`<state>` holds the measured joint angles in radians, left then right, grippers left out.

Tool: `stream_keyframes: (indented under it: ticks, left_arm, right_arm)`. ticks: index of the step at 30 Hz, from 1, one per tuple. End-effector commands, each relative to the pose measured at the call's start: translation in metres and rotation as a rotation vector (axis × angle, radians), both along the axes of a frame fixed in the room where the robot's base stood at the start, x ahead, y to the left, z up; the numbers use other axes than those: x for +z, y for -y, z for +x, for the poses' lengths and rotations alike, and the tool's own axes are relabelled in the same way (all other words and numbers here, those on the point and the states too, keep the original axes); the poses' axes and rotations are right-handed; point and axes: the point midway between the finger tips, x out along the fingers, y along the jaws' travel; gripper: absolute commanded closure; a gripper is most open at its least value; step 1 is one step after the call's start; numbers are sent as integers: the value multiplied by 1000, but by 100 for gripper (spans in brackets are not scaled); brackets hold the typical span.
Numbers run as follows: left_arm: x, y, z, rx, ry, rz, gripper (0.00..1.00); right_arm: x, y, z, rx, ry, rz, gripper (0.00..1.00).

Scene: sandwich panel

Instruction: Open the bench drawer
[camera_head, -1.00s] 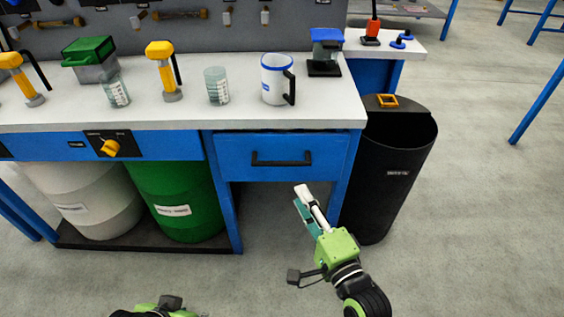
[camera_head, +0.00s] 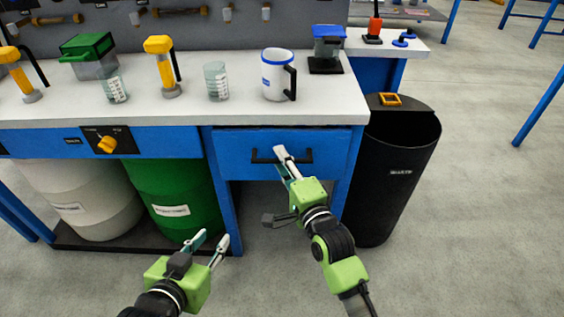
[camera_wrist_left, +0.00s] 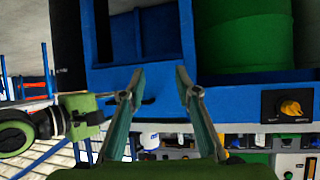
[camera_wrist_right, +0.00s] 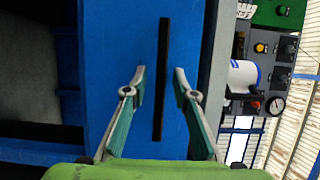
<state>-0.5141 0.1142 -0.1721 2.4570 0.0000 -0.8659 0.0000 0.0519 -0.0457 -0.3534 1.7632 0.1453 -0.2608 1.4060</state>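The bench drawer (camera_head: 240,168) has a blue front with a black bar handle (camera_head: 264,158) and is closed under the right end of the bench top. My right gripper (camera_head: 282,165) is in front of the handle and covers part of it. In the right wrist view the handle (camera_wrist_right: 161,80) runs upright in the gap between the two open fingers (camera_wrist_right: 160,85); I cannot tell whether they touch it. My left gripper (camera_head: 208,243) is open and empty, low in front of the bench; its spread fingers also show in the left wrist view (camera_wrist_left: 158,82).
A black waste bin (camera_head: 400,165) stands right of the drawer. Green (camera_head: 170,195) and white (camera_head: 85,200) drums stand under the bench at left. A mug (camera_head: 276,75), a beaker (camera_head: 216,82) and other items stand on the bench top (camera_head: 185,109). The floor in front is clear.

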Motion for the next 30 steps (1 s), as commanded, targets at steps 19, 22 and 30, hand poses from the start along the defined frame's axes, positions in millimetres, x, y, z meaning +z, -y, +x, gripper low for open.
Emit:
stream_keyframes:
  ticks: [19, 22, 30]
  left_arm:
    - [2, 1, 1, -1, 10, -3, 70]
    - [1, 1, 0, -1, 2, -1, 70]
    - [-33, -14, -34, 17, -209, 48, 70]
  right_arm:
    - [0, -1, 2, 0, 0, 0, 100]
    - [0, -1, 1, 0, -1, -1, 100]
    - [1, 0, -9, -1, -3, -1, 100]
